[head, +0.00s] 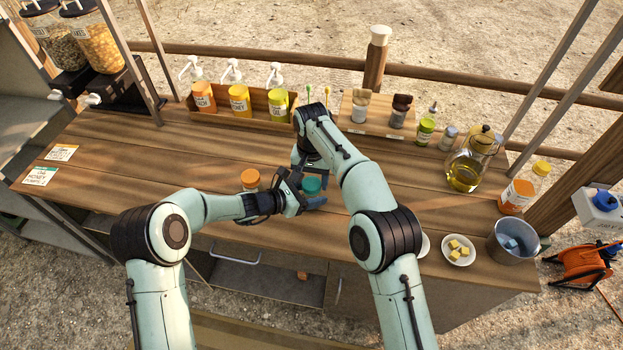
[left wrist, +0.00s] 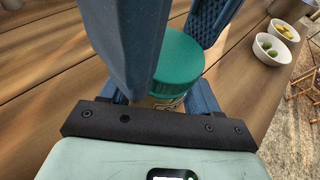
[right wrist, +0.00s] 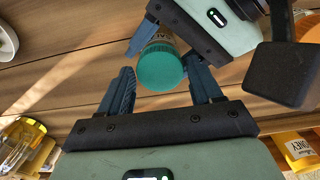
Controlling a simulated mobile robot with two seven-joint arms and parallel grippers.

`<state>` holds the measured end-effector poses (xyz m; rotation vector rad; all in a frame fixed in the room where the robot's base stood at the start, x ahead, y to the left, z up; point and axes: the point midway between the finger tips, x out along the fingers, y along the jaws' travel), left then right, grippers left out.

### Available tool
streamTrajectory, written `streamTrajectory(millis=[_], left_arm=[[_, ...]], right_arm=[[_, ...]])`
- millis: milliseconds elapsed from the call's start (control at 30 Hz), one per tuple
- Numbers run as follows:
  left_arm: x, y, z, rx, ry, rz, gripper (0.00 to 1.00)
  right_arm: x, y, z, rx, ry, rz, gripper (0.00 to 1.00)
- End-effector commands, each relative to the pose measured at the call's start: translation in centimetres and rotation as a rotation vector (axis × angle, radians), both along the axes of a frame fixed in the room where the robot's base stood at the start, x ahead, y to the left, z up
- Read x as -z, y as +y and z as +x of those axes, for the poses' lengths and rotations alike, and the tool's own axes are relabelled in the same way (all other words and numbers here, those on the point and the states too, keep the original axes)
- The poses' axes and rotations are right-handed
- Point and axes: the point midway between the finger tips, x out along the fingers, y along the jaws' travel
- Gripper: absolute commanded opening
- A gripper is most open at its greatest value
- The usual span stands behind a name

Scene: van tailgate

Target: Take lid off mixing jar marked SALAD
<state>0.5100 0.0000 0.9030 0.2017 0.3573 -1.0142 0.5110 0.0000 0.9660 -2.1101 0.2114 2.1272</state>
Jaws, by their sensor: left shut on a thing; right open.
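My left gripper (left wrist: 178,70) is shut on the jar's body below the lid. The teal lid (right wrist: 160,68) sits on the jar. My right gripper (right wrist: 157,82) is open, its fingers on either side of the lid, with a gap at least on the left. In the head view, my arms partly hide the jar.
A jar with an orange lid (head: 250,178) stands just left of my left gripper. Pump bottles in a wooden box (head: 240,117) and a glass oil jug (head: 465,172) stand behind. A bowl of yellow cubes (head: 459,250) and a metal bucket (head: 507,246) are at the right.

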Motion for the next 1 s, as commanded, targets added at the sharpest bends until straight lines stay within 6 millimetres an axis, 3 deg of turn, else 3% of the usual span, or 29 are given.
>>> streamTrajectory(millis=[300, 433, 533, 567, 600, 633, 867, 1000], left_arm=[[0.0, 0.0, 0.0, 0.000, -0.001, -0.001, 0.00], [0.0, 0.0, 0.0, 0.000, -0.001, -0.001, 0.00], [0.0, 0.0, 0.0, 0.000, -0.001, -0.001, 0.00], [0.0, 0.0, 0.0, 0.000, -0.001, -0.001, 0.00], [0.0, 0.0, 0.0, 0.000, -0.001, -0.001, 0.00], [0.0, 0.0, 0.0, 0.000, -0.001, -0.001, 0.00], [0.0, -0.1, 0.0, 0.001, -0.001, -0.001, 0.00], [0.0, -0.1, 0.0, 0.001, 0.000, -0.001, 0.00]], right_arm=[[0.3, 0.0, 0.0, 0.000, -0.001, 0.001, 0.64], [0.2, 0.0, 0.0, -0.001, -0.001, 0.001, 0.22], [0.2, 0.0, 0.0, -0.001, -0.001, 0.001, 0.17], [0.2, 0.0, 0.0, -0.001, -0.001, 0.001, 0.60], [0.2, 0.0, 0.0, -0.001, -0.001, 0.001, 0.73], [0.2, 0.0, 0.0, -0.001, -0.001, 0.001, 0.79], [0.1, 0.1, 0.0, -0.002, -0.002, 0.003, 0.79], [-1.3, 0.2, 0.1, -0.003, -0.004, 0.004, 0.79]])
